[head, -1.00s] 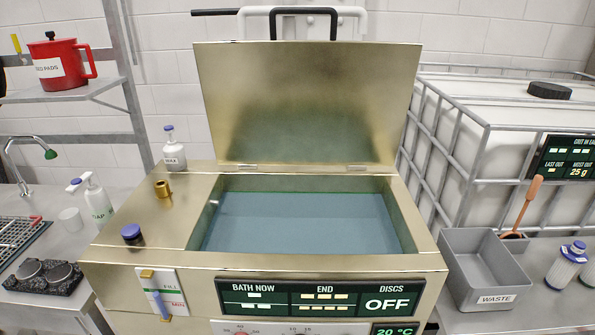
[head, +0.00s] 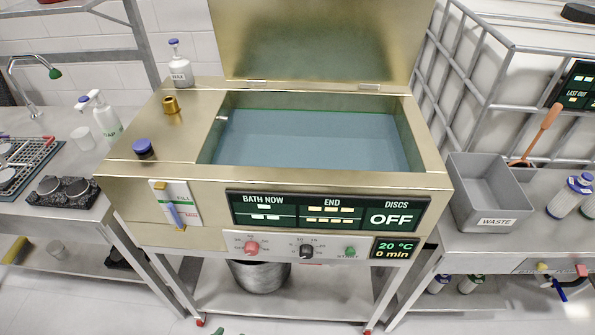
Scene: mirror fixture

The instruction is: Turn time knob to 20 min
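The brass-coloured bath (head: 180,207) stands in the middle with its lid up and grey-blue liquid inside. Under its dark display panel is a strip with a red knob (head: 251,248) on the left, a black knob (head: 306,251) in the middle and a small green button (head: 350,252) on the right. The black knob has a dial with small numbers around it, such as 10 and 15; its pointer is too small to read surely. A small screen (head: 394,248) beside them reads 20 °C and 0 min. The main display (head: 330,212) shows DISCS OFF. Neither gripper is in view.
A grey waste bin (head: 490,192) stands on the right bench. A steel bucket (head: 260,276) is on the shelf below the knobs. A fill lever panel (head: 158,190) is on the bath's front left. The space before the knobs looks clear.

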